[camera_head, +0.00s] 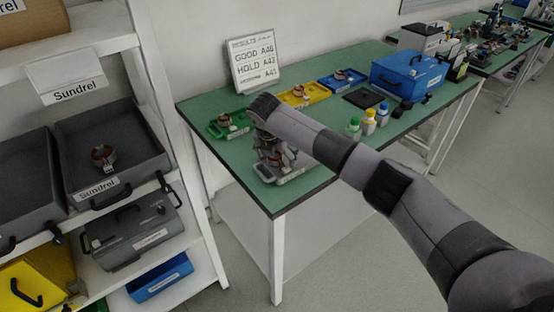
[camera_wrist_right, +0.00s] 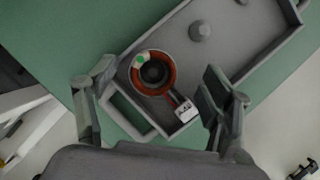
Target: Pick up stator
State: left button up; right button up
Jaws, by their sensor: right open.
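A stator (camera_wrist_right: 152,72), a copper-red ring with a dark centre and a white and green patch, sits at the near end of a grey tray (camera_wrist_right: 255,68) on the green table. A short lead with a small white tag runs from it. My right gripper (camera_wrist_right: 157,98) is open, its two fingers apart on either side of the stator and not visibly touching it. In the head view my right gripper (camera_head: 274,152) hangs above the grey tray (camera_head: 300,172) near the table corner and partly hides the stator. My left gripper is not in view.
Green (camera_head: 240,130), yellow (camera_head: 315,94) and blue (camera_head: 352,78) trays with parts stand behind. A results sign (camera_head: 253,60), bottles (camera_head: 368,122) and a blue case (camera_head: 408,76) are also on the table. A shelf bin (camera_head: 135,140) at left holds another stator (camera_head: 103,155).

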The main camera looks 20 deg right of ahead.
jog(key=c, duration=1.6)
